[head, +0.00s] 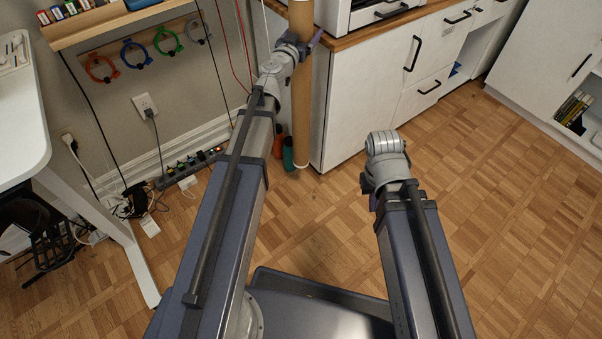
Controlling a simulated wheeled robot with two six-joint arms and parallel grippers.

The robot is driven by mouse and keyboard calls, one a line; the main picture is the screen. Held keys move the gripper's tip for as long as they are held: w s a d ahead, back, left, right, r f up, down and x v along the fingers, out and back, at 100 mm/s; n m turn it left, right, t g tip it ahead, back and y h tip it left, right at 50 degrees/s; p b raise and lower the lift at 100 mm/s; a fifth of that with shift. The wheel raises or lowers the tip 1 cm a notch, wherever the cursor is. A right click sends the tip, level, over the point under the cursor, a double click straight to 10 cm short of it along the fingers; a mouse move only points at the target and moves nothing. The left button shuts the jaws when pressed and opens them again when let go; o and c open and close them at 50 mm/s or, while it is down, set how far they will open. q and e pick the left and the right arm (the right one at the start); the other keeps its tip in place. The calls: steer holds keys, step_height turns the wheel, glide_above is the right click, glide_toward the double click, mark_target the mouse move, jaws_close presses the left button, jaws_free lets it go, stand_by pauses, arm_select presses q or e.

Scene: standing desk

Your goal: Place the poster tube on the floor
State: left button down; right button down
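The poster tube (303,105) is a long brown cardboard cylinder with a pale lower end. It stands about upright at the top middle, in front of the white cabinet's left edge; its top is out of frame. My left gripper (302,46) reaches out to it, with its purple-grey fingers around the tube's upper part. The tube's lower end is close to the wooden floor (325,225); I cannot tell if it touches. My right gripper (371,192) is bent down at the end of its arm, away from the tube. Its fingers are mostly hidden behind the wrist.
Two bottle-like items, one teal (288,154) and one red, stand beside the tube's foot. A white cabinet (368,95) is to its right. A power strip (190,167) with cables lies by the wall. A white desk (22,125) is at left. Floor at right is clear.

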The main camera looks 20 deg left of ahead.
mark_target(298, 94)
arm_select(q)
steer(key=shift+f, duration=0.1)
step_height(298, 94, down, 18)
steer(key=b, duration=1.8)
steer(key=shift+f, duration=0.1)
jaws_free()
steer(key=shift+r, duration=0.2)
steer(key=s, duration=0.8)
steer(key=s+a, duration=0.1)
steer(key=s, duration=0.3)
steer(key=shift+a, duration=0.1)
